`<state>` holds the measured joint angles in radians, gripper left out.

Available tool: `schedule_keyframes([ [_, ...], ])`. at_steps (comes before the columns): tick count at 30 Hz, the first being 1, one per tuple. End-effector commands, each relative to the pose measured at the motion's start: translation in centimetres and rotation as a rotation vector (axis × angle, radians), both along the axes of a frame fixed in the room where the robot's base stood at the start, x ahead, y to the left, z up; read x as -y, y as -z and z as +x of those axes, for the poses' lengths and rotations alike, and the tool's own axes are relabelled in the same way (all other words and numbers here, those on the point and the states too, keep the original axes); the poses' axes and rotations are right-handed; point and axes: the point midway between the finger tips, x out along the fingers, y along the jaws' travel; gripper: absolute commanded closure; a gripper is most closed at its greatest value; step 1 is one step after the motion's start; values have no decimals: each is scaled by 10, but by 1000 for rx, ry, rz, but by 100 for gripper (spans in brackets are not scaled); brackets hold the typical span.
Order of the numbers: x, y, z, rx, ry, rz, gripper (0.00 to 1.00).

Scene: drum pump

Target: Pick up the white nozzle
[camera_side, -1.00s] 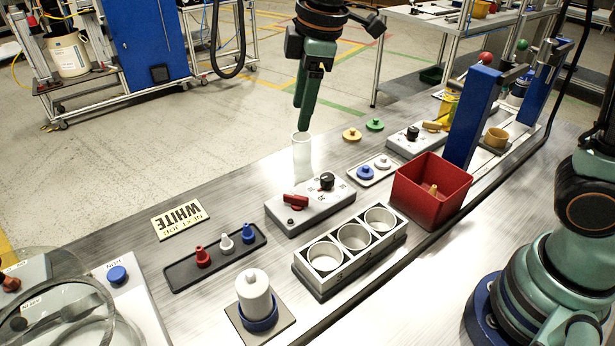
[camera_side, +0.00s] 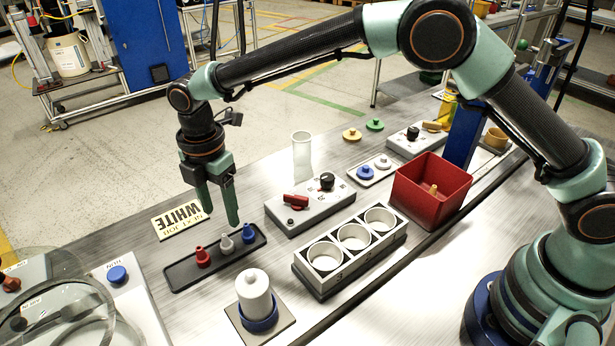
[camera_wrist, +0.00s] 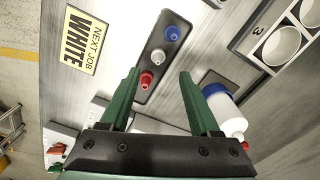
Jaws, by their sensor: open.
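The white nozzle (camera_side: 226,244) stands upright in the middle of a dark tray (camera_side: 181,277), between a red nozzle (camera_side: 202,257) and a blue nozzle (camera_side: 248,234). In the wrist view the white nozzle (camera_wrist: 157,58) sits between the red nozzle (camera_wrist: 146,79) and the blue one (camera_wrist: 172,33). My gripper (camera_side: 219,217) is open and empty, pointing down above and behind the tray in the side view. In the wrist view its two green fingers (camera_wrist: 160,73) are spread apart on either side of the red nozzle's end of the tray.
A white bottle in a blue ring (camera_side: 254,295) stands on a plate in front of the tray. A switch box (camera_side: 310,207), a three-cup block (camera_side: 350,250) and a red bin (camera_side: 431,190) are to the right. A "NEXT JOB WHITE" card (camera_side: 181,218) lies behind the tray.

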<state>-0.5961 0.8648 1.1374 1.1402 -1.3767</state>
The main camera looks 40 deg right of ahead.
Motion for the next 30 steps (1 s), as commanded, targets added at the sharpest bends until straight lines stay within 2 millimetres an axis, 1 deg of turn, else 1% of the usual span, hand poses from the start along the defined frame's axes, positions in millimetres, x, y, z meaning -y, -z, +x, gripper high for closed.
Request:
schedule_keyframes([
  [1, 1, 9, -1, -2, 1, -2, 37],
  [3, 0, 17, 0, -2, 1, -2, 37],
  [11, -1, 36, 0, -1, 2, 0, 37],
  [18, -3, 70, 1, -2, 2, -2, 37],
  [22, -3, 78, 1, 0, 2, 0, 37],
  [29, -4, 78, 1, 1, 2, 0, 37],
  [30, -3, 78, 2, 1, 2, 0, 52],
])
